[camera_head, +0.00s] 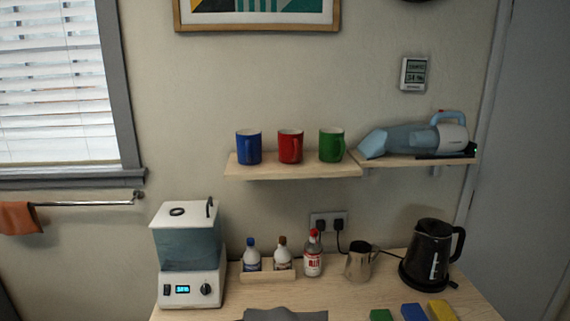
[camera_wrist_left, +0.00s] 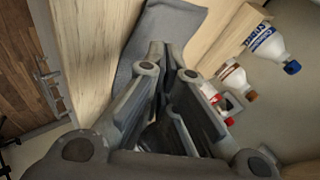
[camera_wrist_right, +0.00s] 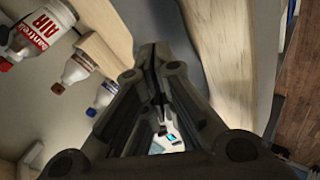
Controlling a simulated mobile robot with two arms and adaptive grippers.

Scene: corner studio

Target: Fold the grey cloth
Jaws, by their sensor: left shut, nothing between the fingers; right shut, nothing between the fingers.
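The grey cloth (camera_head: 286,314) lies on the wooden worktop, its far edge just showing at the bottom of the head view. It also shows beyond my left fingers in the left wrist view (camera_wrist_left: 178,24) and to the right of my fingers in the right wrist view (camera_wrist_right: 238,65). My left gripper (camera_wrist_left: 168,48) is shut and empty, its tips appearing over the cloth. My right gripper (camera_wrist_right: 153,50) is shut and empty, its tips appearing beside the cloth. Neither gripper shows in the head view. Most of the cloth is out of the head view.
A wooden caddy (camera_head: 267,276) with bottles stands behind the cloth, beside a red-capped bottle (camera_head: 313,256). A white appliance (camera_head: 190,292) is at left. A metal jug (camera_head: 358,264), black kettle (camera_head: 431,257) and green, blue and yellow items (camera_head: 413,312) are at right.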

